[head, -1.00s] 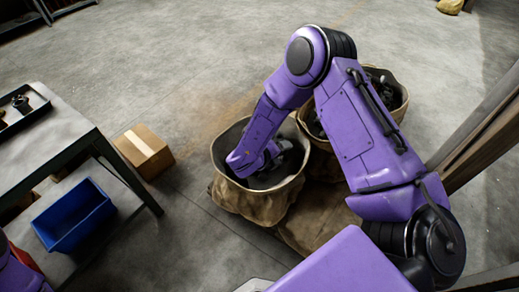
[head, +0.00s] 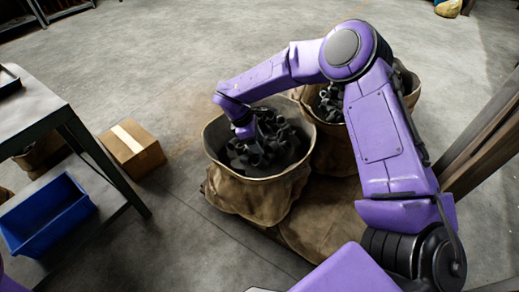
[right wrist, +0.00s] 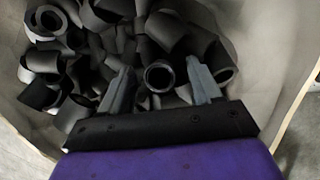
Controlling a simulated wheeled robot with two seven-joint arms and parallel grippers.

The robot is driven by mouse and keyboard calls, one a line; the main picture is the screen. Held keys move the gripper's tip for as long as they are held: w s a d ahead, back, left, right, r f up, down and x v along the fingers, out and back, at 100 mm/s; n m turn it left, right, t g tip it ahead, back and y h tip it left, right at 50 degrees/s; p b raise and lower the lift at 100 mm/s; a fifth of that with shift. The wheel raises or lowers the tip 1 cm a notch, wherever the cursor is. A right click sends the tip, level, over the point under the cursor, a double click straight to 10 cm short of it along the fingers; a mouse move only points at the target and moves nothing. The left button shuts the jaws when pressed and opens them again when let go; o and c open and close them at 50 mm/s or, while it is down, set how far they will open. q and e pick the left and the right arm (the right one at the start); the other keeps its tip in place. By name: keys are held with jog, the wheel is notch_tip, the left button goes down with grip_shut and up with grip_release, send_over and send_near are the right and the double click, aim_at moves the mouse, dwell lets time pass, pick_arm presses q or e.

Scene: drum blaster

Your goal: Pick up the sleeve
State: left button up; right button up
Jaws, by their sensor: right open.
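Several dark grey sleeves, short hollow tubes, lie heaped in the near brown sack (head: 250,196). In the right wrist view, one sleeve (right wrist: 160,77) has its round end facing the camera, between the fingers of my right gripper (right wrist: 162,88). The fingers are spread apart with a gap on either side of that sleeve. In the head view, my right gripper (head: 246,136) reaches down into the sack at the heap's left side, its fingertips hidden there. I cannot tell whether the fingers touch any sleeve. My left gripper is not in view.
A second sack (head: 335,145) with dark parts stands just behind the near one. A cardboard box (head: 133,150) is on the floor to the left. A workbench (head: 30,110) with a blue bin (head: 47,215) on its lower shelf stands at far left. A brown post (head: 480,145) is at right.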

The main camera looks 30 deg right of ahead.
jog(key=shift+d+f, duration=0.15)
jog(key=shift+f, duration=0.2)
grip_shut()
jog(key=shift+r, duration=0.1)
